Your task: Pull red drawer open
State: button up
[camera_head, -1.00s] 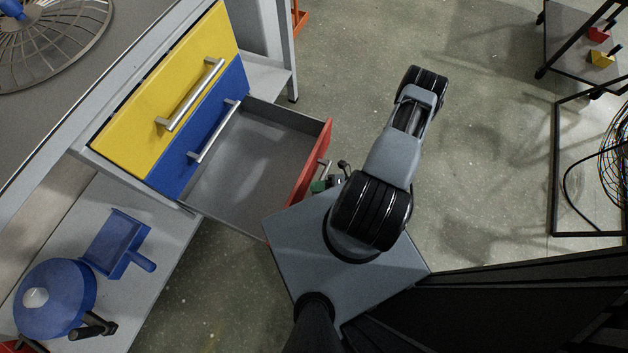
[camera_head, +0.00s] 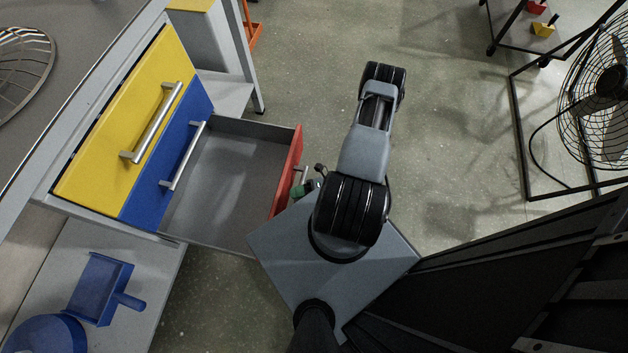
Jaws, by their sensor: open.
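The red drawer (camera_head: 287,176) is the lowest of the stack and stands well out from the cabinet. Its grey inside (camera_head: 225,180) looks empty. Its metal handle (camera_head: 303,175) faces right, partly hidden by my gripper and arm. My gripper (camera_head: 315,180) is mostly hidden behind my arm; only a small dark and green part shows beside the handle. It is open. Whether its fingers touch the handle cannot be seen.
The yellow drawer (camera_head: 122,130) and blue drawer (camera_head: 152,190) above are shut. A blue dustpan (camera_head: 98,288) lies on the lower shelf. A black-framed fan (camera_head: 605,85) stands at the right.

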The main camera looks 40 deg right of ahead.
jog(key=p+v, duration=0.2)
jog(key=v, duration=1.2)
jog(key=shift+a, duration=0.1)
jog(key=w+r+n+g+h+p, duration=0.25)
jog(key=w+r+n+p, duration=0.35)
jog(key=r, duration=0.5)
jog(key=w+d+r+n+g+h+p, duration=0.1)
jog(key=r+n+g+h+p, duration=0.2)
jog(key=r+n, duration=0.65)
jog(key=w+r+n+g+h+p, duration=0.2)
jog(key=w+r+n+g+p, duration=0.3)
jog(key=r, duration=0.7)
jog(key=a+r+n+t+h+p, duration=0.2)
jog(key=a+r+n+p, duration=0.2)
jog(key=r+n, duration=0.3)
jog(key=a+r+n+t+h+p, duration=0.2)
jog(key=a+r+n+p, duration=0.2)
jog(key=r, duration=1.1)
jog(key=a+r+n+t+h+p, duration=0.3)
jog(key=a+r+n+p, duration=0.2)
jog(key=r+n, duration=0.5)
jog(key=shift+s+a+r+n, duration=0.2)
jog(key=shift+s+r+n, duration=0.15)
jog(key=shift+s+r, duration=0.25)
